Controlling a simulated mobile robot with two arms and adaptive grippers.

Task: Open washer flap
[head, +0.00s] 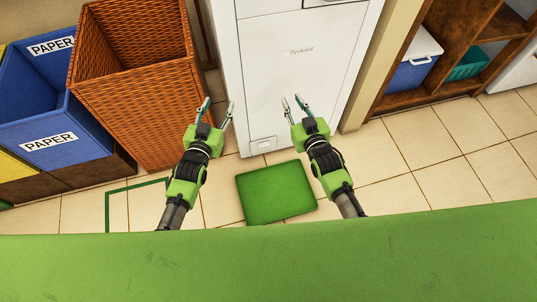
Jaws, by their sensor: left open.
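The white washer (300,72) stands upright ahead of me, with a small brand label on its front. Its small flap (263,144) is low on the front, near the bottom left corner, and looks closed. My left gripper (218,104) is open and empty, to the left of the flap, near the washer's left edge in the picture. My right gripper (293,100) is open and empty, in front of the washer's lower right part, to the right of the flap. Neither gripper appears to touch the flap.
A green tray or mat (275,193) lies on the tiled floor before the washer. A wicker basket (135,85) and blue paper bin (50,105) stand left. A wooden shelf (450,70) holding a blue cooler (411,72) and teal basket (468,64) stands right.

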